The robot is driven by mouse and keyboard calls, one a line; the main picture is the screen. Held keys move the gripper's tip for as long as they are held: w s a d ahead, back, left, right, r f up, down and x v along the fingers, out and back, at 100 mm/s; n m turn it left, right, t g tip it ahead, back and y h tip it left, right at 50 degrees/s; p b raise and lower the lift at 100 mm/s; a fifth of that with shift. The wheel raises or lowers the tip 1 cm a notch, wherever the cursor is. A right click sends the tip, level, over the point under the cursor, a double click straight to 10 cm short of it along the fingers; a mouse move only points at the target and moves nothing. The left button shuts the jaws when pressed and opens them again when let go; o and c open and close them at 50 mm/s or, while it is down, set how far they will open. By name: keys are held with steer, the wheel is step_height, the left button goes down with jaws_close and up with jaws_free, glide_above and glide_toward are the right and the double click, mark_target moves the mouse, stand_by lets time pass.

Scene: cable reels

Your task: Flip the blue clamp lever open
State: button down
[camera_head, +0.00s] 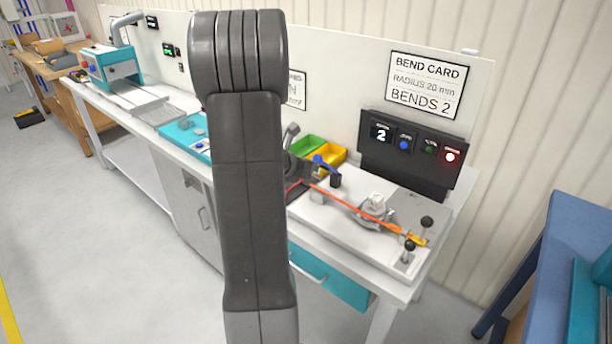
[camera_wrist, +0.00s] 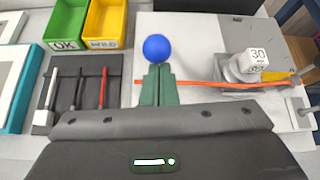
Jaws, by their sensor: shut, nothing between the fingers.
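The blue clamp lever (camera_head: 325,164) is on the bending station, beside the orange cable's near end, and is tilted in the head view. In the wrist view its round blue knob (camera_wrist: 157,47) is just beyond my fingertips. My gripper (camera_wrist: 157,70) has its green fingers together with nothing between them. Whether the tips touch the knob I cannot tell. The lever's arm and clamp body are mostly hidden behind the fingers in the wrist view. The orange cable (camera_wrist: 212,84) runs right from the fingers to the bending die (camera_wrist: 246,66). My arm hides part of the bench in the head view.
Green (camera_wrist: 66,22) and yellow (camera_wrist: 107,20) bins stand behind left. A dark tool tray (camera_wrist: 92,92) lies left of my fingers. A black control box (camera_head: 412,150) showing 2, with a red light lit, stands behind the station. Black-knobbed handles (camera_head: 426,222) are at the right end.

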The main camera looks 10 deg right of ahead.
steer(key=w+d+r, duration=0.1)
steer(key=w+d+r+p, duration=0.1)
steer(key=d+r, duration=0.1)
steer(key=w+d+r, duration=0.1)
steer(key=r, duration=0.1)
steer(key=shift+w+d+r+p, duration=0.2)
steer(key=shift+w+d+p, duration=0.1)
steer(key=shift+d, duration=0.05)
steer(key=shift+w+d+r, duration=0.2)
steer(key=shift+r, duration=0.3)
steer(key=shift+w+d+r, duration=0.15)
steer(key=shift+d+r, duration=0.05)
steer(key=shift+r, duration=0.25)
steer(key=shift+r+p, duration=0.1)
steer(key=shift+p, duration=0.2)
step_height(320, 180, up, 8)
steer(key=a+p, duration=0.1)
steer(key=p, duration=0.4)
steer(key=shift+s+a, duration=0.2)
steer(key=shift+s, duration=0.2)
